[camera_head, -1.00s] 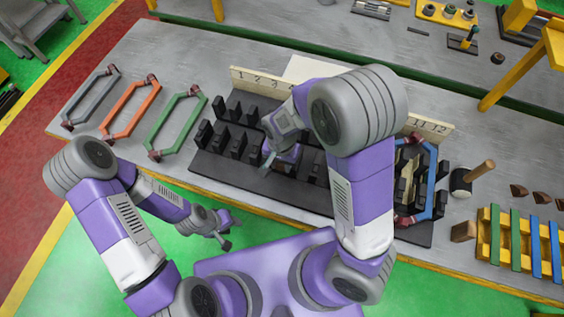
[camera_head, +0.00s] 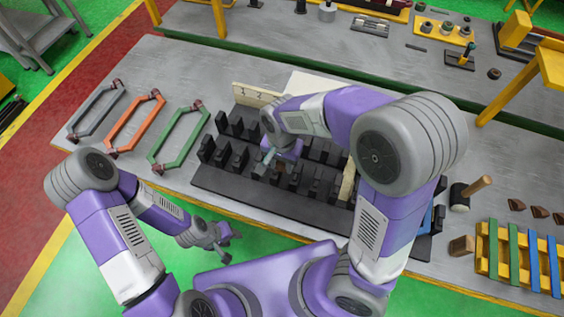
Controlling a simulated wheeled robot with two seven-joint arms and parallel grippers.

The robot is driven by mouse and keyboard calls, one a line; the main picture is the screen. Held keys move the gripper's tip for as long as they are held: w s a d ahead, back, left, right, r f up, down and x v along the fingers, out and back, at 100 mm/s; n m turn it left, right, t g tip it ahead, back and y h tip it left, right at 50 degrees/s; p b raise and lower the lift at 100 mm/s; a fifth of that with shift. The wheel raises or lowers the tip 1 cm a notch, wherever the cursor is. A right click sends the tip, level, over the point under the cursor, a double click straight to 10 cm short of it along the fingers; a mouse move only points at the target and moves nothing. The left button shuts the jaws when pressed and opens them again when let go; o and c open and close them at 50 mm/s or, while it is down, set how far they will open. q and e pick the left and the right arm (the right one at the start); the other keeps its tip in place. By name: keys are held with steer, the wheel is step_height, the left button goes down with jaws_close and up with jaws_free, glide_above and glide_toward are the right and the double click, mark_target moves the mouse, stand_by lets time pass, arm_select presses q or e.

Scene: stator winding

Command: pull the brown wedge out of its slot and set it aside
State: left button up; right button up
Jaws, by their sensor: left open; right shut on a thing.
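The black slotted stator block (camera_head: 215,182) lies on the grey table with rows of upright black teeth. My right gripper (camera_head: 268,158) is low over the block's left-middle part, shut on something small. A small brown patch (camera_head: 281,167) at its fingertips looks like the brown wedge, mostly hidden by the jaws and teeth. I cannot tell whether it is still inside a slot. My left gripper (camera_head: 217,241) is open and empty, over the green floor in front of the table edge.
Grey (camera_head: 97,108), orange (camera_head: 133,122) and green (camera_head: 178,138) coils lie left of the block. A black mallet (camera_head: 460,197), loose brown wedges (camera_head: 540,212) and a yellow rack (camera_head: 517,266) are at right.

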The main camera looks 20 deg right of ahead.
steer(key=shift+f, duration=0.2)
step_height(320, 180, down, 6)
steer(key=b, duration=0.4)
stand_by(0.6)
